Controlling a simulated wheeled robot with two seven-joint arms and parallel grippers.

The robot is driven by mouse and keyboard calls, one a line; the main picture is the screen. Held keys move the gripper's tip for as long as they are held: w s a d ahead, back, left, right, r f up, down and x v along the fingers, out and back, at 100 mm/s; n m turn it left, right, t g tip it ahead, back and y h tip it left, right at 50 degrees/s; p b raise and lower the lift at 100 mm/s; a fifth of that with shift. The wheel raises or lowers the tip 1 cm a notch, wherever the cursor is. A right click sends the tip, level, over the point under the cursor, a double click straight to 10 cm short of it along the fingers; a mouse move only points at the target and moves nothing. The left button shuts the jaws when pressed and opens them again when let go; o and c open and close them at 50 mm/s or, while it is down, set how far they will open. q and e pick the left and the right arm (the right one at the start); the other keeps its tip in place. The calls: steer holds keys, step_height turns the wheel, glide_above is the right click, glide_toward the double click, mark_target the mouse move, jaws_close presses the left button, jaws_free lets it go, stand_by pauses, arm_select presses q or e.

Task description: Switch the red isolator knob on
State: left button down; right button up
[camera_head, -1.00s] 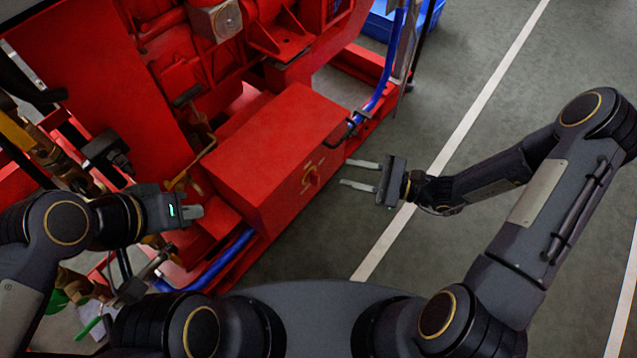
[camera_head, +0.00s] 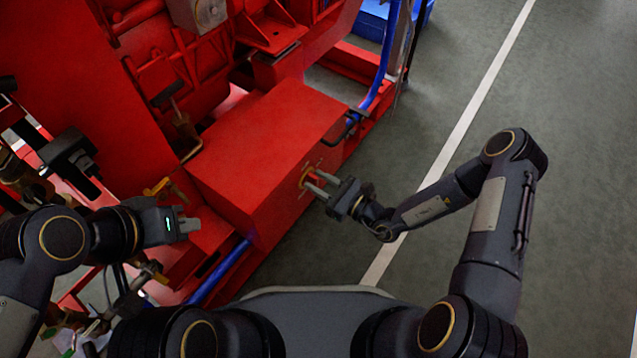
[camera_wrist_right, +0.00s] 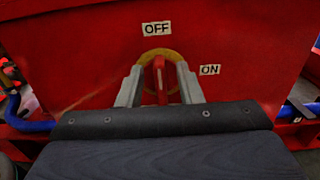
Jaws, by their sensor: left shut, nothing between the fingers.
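The red isolator knob (camera_wrist_right: 160,80) sits on a yellow round plate (camera_wrist_right: 152,55) on the front of a red box (camera_head: 265,150). In the right wrist view its handle stands upright, pointing at the OFF label (camera_wrist_right: 156,28); the ON label (camera_wrist_right: 210,70) is to the right. My right gripper (camera_head: 314,181) is open at the box face. Its fingers (camera_wrist_right: 159,85) lie on either side of the knob handle, with small gaps visible. My left gripper (camera_head: 188,228) is shut and empty, left of the box. In the head view the knob is partly hidden by the right fingers.
The red pumpset frame fills the left and back. A blue hose (camera_head: 220,272) runs along the box's lower left, and another blue pipe (camera_head: 385,60) rises behind it. A blue crate (camera_head: 372,22) stands at the back. Grey floor with a white line (camera_head: 480,95) is clear on the right.

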steer(key=shift+w+a, duration=0.15)
steer(key=shift+a, duration=0.05)
steer(key=shift+c, duration=0.3)
jaws_close()
